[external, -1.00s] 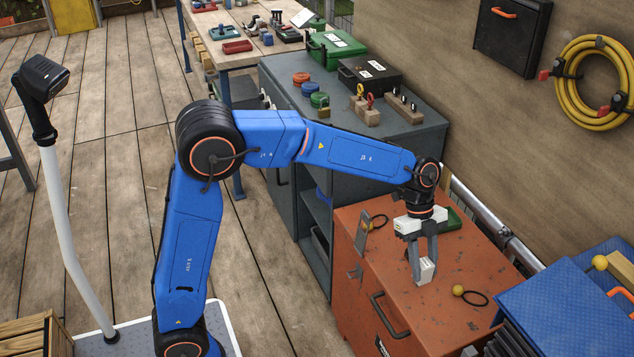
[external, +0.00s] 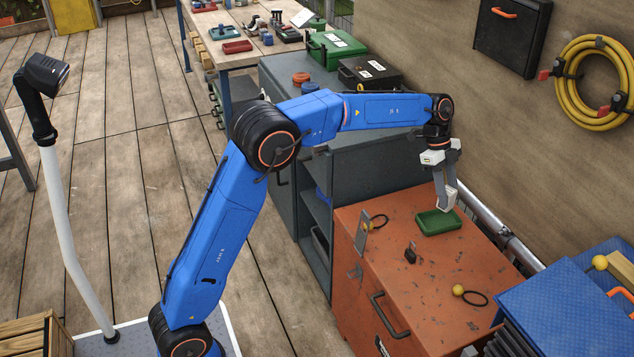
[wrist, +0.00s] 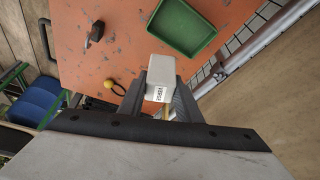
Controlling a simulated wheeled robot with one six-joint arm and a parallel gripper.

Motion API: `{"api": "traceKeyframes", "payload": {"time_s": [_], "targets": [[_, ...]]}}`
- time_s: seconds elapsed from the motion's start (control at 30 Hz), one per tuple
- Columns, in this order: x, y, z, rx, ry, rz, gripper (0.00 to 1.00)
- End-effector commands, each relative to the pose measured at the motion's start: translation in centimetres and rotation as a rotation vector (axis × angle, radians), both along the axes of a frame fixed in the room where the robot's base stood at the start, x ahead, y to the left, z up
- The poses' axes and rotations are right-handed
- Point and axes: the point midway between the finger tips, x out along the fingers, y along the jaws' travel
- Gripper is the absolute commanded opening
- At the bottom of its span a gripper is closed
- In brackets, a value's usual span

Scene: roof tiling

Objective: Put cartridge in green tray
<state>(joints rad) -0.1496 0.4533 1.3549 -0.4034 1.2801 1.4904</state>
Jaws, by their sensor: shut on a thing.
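The cartridge (wrist: 160,77) is a small white block with a printed label. My gripper (external: 446,200) is shut on it and holds it up above the orange cabinet top. The cartridge also shows in the external view (external: 449,198), between the fingertips. The green tray (external: 432,225) is a shallow, open box on the far part of the cabinet top, near the wall side. It looks empty in the wrist view (wrist: 184,28), where it lies just beyond the cartridge. In the external view the cartridge is above the tray's far right side. The exact height between them is hard to judge.
The orange cabinet top (external: 400,290) also carries a small dark clip (external: 411,252), a yellow ball with a black loop (external: 458,290) and an upright grey plate (external: 362,232). A metal pipe (external: 505,238) runs along the wall. A blue case (external: 560,310) stands at right.

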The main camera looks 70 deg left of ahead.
Motion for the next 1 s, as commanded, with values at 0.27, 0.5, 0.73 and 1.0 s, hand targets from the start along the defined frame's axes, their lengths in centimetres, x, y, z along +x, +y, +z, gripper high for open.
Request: {"api": "traceKeyframes", "payload": {"time_s": [0.27,0.5,0.73,1.0], "targets": [[2.3,3.4,-0.6,0.0,0.001,0.055,0.08],[2.3,3.5,-4.5,-0.001,0.003,0.057,0.08],[2.3,3.5,-6.5,0.0,0.0,0.056,0.08],[2.3,3.5,-9.4,0.0,0.003,0.056,0.08]]}}
